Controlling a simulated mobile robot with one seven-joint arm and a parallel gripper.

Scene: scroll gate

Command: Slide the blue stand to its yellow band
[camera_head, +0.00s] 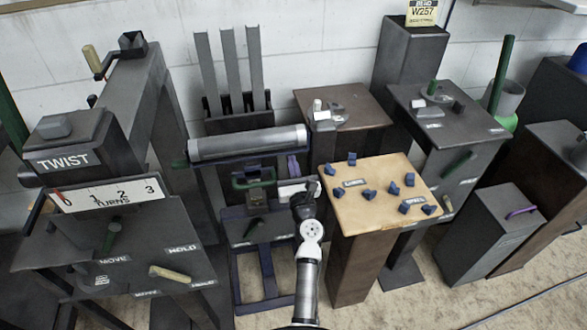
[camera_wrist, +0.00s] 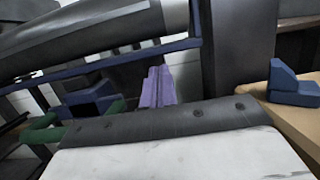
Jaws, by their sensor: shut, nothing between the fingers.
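The blue stand (camera_head: 236,272) is a dark blue frame left of my arm in the head view, with legs on the floor and an upper rail under a long grey roller. Its blue rail also shows across the upper left of the wrist view (camera_wrist: 110,66). My gripper (camera_head: 304,188) is shut and empty, beside the right side of the stand's upper part; I cannot tell whether it touches. A purple piece (camera_head: 292,166) is close behind my gripper and stands upright in the wrist view (camera_wrist: 158,88). I cannot make out a yellow band.
A tan-topped table (camera_head: 370,217) with several blue blocks stands close right of my arm. A green handle (camera_head: 254,178) is left of my gripper. The TWIST console (camera_head: 75,160) stands at the left. Dark pedestals fill the back and right.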

